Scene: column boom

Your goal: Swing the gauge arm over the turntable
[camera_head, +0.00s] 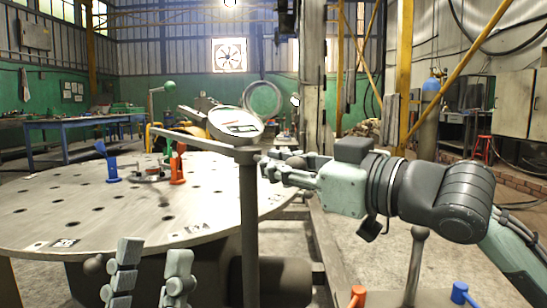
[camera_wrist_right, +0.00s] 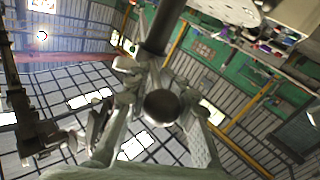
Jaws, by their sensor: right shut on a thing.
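The gauge arm is a grey bar (camera_head: 200,140) on an upright post (camera_head: 249,225), with a round dial (camera_head: 236,124) near the post. The bar reaches left from the post and appears in front of the far part of the round turntable (camera_head: 95,215); its height above the surface is hard to judge. My right gripper (camera_head: 276,168) is shut at the bar's right end, its fingers around a dark ball knob (camera_wrist_right: 161,107) seen in the right wrist view. My left gripper (camera_head: 147,278) is low at the front edge, its fingers apart and empty.
Blue (camera_head: 110,165) and orange (camera_head: 177,166) clamps stand on the turntable around a small part (camera_head: 151,174). An orange knob (camera_head: 357,296) and a blue knob (camera_head: 460,292) show at the lower right. A blue workbench (camera_head: 85,122) stands far left.

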